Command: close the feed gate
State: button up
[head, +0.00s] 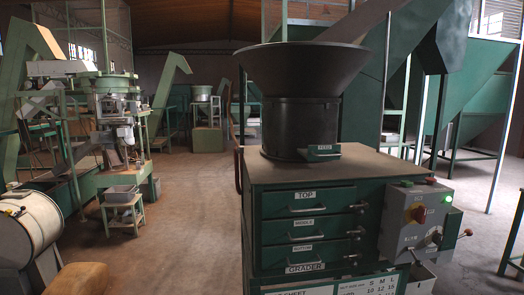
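The feed gate (323,153) is a small green plate with a pale bar handle and a label, at the foot of the dark round hopper (300,75). The hopper stands on top of the green grader cabinet (258,215). The gate's plate sits at the front right of the hopper's base, over the cabinet top. I cannot tell from here how far the gate is open. The inside of the hopper is hidden. My gripper is not in view.
The cabinet has several labelled drawers (304,197) with bar handles. A grey control box (414,220) with knobs and a red-tipped lever juts out at its right. A pale drum (28,228) and green machines (110,110) stand at left. The floor (190,200) between is clear.

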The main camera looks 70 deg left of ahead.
aim_at(322, 152)
jog(key=u, duration=1.45)
